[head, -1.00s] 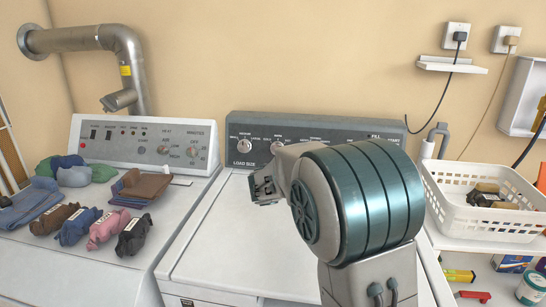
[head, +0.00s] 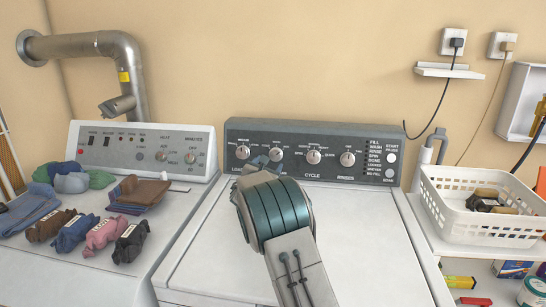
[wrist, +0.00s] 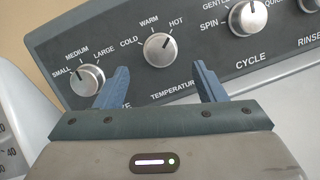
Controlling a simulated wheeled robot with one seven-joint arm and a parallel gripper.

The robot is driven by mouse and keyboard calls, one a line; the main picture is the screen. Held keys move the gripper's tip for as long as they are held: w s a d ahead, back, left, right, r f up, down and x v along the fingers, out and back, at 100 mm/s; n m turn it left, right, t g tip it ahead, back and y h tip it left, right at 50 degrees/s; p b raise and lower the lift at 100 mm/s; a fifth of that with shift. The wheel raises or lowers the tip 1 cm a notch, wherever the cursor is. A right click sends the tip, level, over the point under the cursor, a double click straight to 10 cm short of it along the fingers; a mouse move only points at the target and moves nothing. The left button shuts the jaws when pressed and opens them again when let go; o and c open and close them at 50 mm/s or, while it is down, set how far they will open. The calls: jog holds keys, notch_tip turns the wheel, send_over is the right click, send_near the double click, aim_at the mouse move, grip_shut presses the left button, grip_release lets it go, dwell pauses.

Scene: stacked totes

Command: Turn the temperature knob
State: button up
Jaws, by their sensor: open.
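The temperature knob (wrist: 157,47) is silver with a dark pointer mark aimed up and right, toward HOT. Its labels read COLD, WARM and HOT. It also shows in the head view (head: 276,154), second from the left on the dark washer panel (head: 330,134). My gripper (wrist: 160,72) is open and empty in the wrist view, with blue fingers. The knob appears between and just beyond the fingertips, with no visible contact. In the head view my wrist hides most of the gripper.
The load size knob (wrist: 87,80) is close to the left finger, and the cycle knob (wrist: 248,18) lies right. A second machine (head: 143,139) with folded cloths stands left. A white basket (head: 485,230) stands right.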

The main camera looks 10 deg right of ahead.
aim_at(275, 156)
jog(key=p+x, duration=0.1)
jog(key=x, duration=0.5)
jog(key=shift+w+d, duration=0.15)
jog(key=shift+w, duration=0.05)
jog(key=c, duration=1)
